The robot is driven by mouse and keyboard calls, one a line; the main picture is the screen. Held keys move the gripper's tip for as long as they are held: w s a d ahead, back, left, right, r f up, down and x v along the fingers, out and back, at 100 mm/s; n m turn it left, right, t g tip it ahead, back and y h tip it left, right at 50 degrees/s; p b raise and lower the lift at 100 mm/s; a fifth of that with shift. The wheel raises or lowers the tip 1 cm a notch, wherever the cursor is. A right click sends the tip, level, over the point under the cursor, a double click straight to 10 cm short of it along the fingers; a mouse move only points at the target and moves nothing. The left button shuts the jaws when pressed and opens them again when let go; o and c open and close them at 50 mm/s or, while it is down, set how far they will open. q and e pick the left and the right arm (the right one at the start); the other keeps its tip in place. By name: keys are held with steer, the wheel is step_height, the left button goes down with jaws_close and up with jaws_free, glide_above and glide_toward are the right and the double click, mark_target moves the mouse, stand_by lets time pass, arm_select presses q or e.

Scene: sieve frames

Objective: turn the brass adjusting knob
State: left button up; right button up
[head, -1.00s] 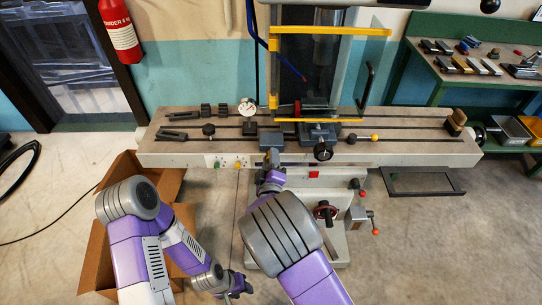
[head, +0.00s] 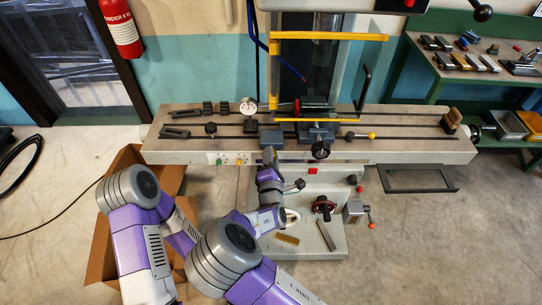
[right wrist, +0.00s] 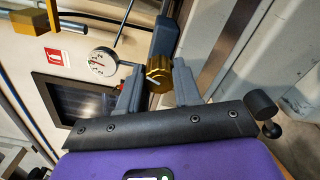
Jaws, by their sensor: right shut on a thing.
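The brass adjusting knob (right wrist: 159,73) shows in the right wrist view between the two grey fingers of my right gripper (right wrist: 158,82), which is shut on it. A pale mark shows on the knob's face. In the head view my right gripper (head: 269,156) is at the front edge of the machine table, left of the black handwheel, and it hides the knob there. My left arm comes in from the left, but its gripper is hidden behind my right arm.
A dial gauge (head: 248,105) stands on the long slotted machine table (head: 410,148), and a round gauge (right wrist: 103,62) is beside the knob in the wrist view. A black handwheel (head: 320,149) is close right of my gripper. A cardboard box (head: 103,235) stands on the floor at left.

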steer(key=shift+n, duration=2)
steer(key=o, duration=1.1)
steer(key=shift+c, duration=0.2)
steer(key=shift+s, duration=0.1)
